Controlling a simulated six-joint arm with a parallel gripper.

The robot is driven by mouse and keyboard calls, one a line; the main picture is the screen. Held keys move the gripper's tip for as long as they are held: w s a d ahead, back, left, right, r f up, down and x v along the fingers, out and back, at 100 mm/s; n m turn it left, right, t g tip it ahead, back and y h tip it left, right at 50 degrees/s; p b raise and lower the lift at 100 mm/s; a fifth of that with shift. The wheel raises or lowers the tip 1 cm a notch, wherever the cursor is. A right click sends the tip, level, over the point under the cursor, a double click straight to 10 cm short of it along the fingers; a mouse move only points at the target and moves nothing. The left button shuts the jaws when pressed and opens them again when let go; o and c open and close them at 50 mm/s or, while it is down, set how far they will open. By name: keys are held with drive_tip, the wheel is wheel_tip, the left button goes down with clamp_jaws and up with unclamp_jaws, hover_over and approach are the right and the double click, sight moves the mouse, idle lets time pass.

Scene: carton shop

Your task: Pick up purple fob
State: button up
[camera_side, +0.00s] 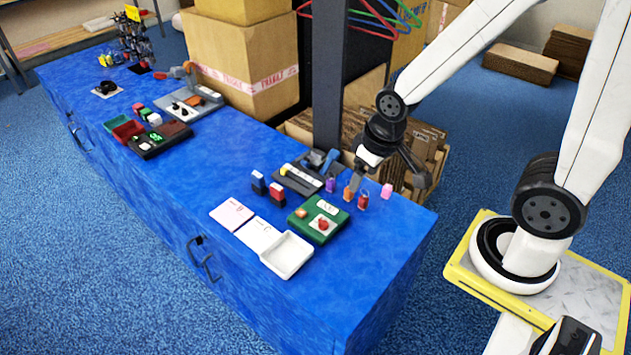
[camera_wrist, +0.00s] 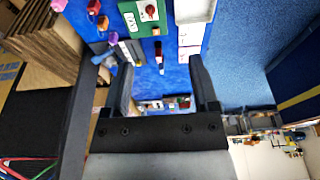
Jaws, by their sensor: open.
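The purple fob (camera_side: 330,185) stands on the blue bench top near its right end in the side view, at the left end of a short row of small coloured pieces. In the wrist view the purple fob (camera_wrist: 113,39) shows near the top, left of the space between the fingers. My gripper (camera_side: 385,177) is above the bench near this row, to the right of the purple fob. In the wrist view my gripper (camera_wrist: 160,72) has its two fingers wide apart with nothing between them.
An orange fob (camera_side: 348,194), a red fob (camera_side: 363,201) and a pink block (camera_side: 387,191) stand close by on the right. A green board (camera_side: 301,227) and a white tray (camera_side: 287,262) lie in front. A dark post (camera_side: 329,75) rises behind the bench. The bench's right front is bare.

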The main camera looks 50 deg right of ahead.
drive_tip(key=m+g, duration=0.3)
drive_tip(key=m, duration=1.4)
hover_over(331, 180)
drive_tip(key=f, duration=1.9)
drive_tip(key=shift+a, duration=0.25)
drive_tip(key=shift+d+f+m, duration=0.25)
drive_tip(key=shift+m, duration=0.25)
drive_tip(key=shift+f, duration=1.3)
drive_tip(key=shift+f, duration=0.1)
drive_tip(key=shift+f, duration=2.5)
